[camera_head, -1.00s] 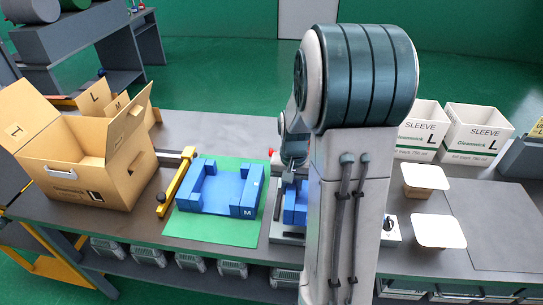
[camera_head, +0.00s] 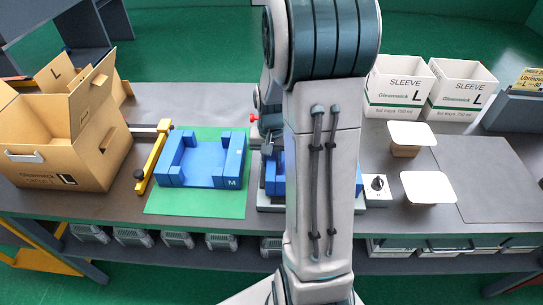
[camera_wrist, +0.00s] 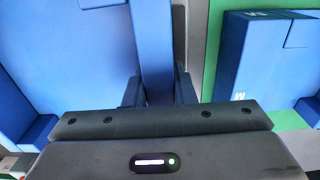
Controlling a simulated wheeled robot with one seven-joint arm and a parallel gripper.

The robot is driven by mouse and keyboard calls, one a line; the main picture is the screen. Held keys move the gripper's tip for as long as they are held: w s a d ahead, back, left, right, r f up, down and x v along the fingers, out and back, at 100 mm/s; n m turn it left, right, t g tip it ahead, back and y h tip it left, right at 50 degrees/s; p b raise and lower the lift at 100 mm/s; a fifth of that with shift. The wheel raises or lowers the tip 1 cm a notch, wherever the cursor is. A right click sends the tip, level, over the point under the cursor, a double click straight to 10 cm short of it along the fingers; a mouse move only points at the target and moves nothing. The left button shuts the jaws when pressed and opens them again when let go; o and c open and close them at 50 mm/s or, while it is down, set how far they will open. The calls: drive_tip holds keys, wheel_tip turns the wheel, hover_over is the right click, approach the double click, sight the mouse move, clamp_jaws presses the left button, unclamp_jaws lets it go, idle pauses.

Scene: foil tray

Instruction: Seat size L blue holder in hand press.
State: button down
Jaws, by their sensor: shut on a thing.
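A blue holder (camera_head: 270,182) sits at the hand press (camera_head: 376,190), largely hidden behind my arm in the head view. Its size letter does not show. In the wrist view, my gripper (camera_wrist: 158,78) is shut on an upright blue wall of this holder (camera_wrist: 60,60), one finger on each side. Whether the holder is fully down in the press cannot be told. A second blue holder marked M (camera_head: 207,165) lies on the green mat (camera_head: 190,202), left of the press. It shows at the right of the wrist view (camera_wrist: 265,60), apart from my gripper.
An open cardboard box (camera_head: 100,155) marked L stands at the left, beside a yellow bar (camera_head: 153,155). White sleeve boxes (camera_head: 398,102) stand at the back right. Two foil trays with white lids (camera_head: 428,187) are right of the press. A dark mat (camera_head: 485,170) lies bare.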

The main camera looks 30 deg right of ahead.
drive_tip(key=shift+f+b, duration=0.35)
drive_tip(key=shift+f, duration=0.25)
drive_tip(key=c, duration=1.1)
unclamp_jaws()
wheel_tip(320, 180, up, 14)
drive_tip(key=shift+f, duration=0.1)
drive_tip(key=shift+a, duration=0.1)
drive_tip(key=s+a+n+t, duration=0.1)
drive_tip(key=s+a+n, duration=0.1)
drive_tip(key=s+a, duration=0.2)
drive_tip(key=s+a+n+t, duration=0.1)
drive_tip(key=s+a+n, duration=0.1)
drive_tip(key=s+a, duration=0.2)
drive_tip(key=s+a+n+t, duration=0.1)
drive_tip(key=s+a+n, duration=0.1)
drive_tip(key=s+a, duration=0.3)
drive_tip(key=shift+s, duration=0.4)
